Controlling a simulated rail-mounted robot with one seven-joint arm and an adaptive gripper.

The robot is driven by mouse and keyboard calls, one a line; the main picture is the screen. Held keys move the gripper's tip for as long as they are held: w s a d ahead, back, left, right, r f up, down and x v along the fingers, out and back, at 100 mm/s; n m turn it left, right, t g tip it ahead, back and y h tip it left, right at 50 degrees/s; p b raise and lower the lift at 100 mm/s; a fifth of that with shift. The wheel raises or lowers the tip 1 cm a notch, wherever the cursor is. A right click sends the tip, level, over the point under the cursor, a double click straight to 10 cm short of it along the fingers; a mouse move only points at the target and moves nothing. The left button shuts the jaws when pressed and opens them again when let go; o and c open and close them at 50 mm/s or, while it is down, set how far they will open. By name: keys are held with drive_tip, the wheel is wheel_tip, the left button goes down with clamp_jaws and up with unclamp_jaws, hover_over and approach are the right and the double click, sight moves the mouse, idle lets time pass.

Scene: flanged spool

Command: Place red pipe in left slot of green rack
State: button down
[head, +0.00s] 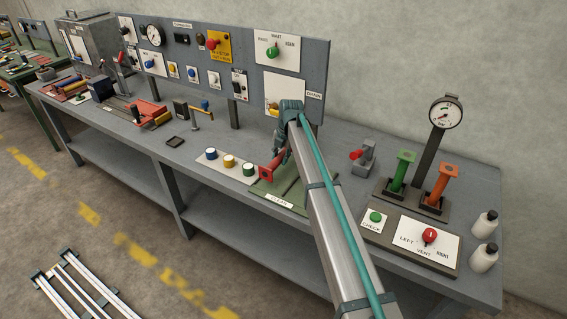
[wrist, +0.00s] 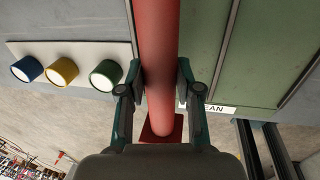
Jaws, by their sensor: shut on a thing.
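My gripper (head: 281,153) is shut on the red pipe (head: 271,167), a flanged spool. The wrist view shows the fingers (wrist: 158,82) on both sides of the pipe (wrist: 158,45), with a square red flange (wrist: 162,127) at its lower end. The pipe is over the left part of a green rack (head: 262,188) labelled CLEAN on the bench. The rack also shows in the wrist view (wrist: 265,50), with a dark line dividing its surface. I cannot tell whether the pipe touches the rack. My arm hides part of the rack's right side.
Left of the rack is a plate with blue, yellow and green round caps (head: 229,161). An upright instrument panel (head: 215,60) stands behind.

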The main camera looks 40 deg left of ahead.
drive_tip(key=shift+w+d+f+p, duration=0.3)
drive_tip(key=shift+w+f, duration=0.25)
drive_tip(key=shift+f, duration=0.15)
drive_tip(key=shift+f+p, duration=0.7)
drive_tip(key=shift+f, duration=0.85)
drive_tip(key=c, duration=1.2)
unclamp_jaws()
drive_tip(key=shift+f, duration=0.2)
drive_tip(key=o, duration=0.4)
drive_tip(key=r+b, duration=0.1)
drive_tip(key=r, duration=0.3)
drive_tip(key=d+r+b, duration=0.1)
drive_tip(key=r, duration=0.3)
drive_tip(key=d+r+b, duration=0.1)
drive_tip(key=r, duration=0.3)
drive_tip(key=shift+w+d, duration=0.15)
drive_tip(key=shift+d, duration=0.05)
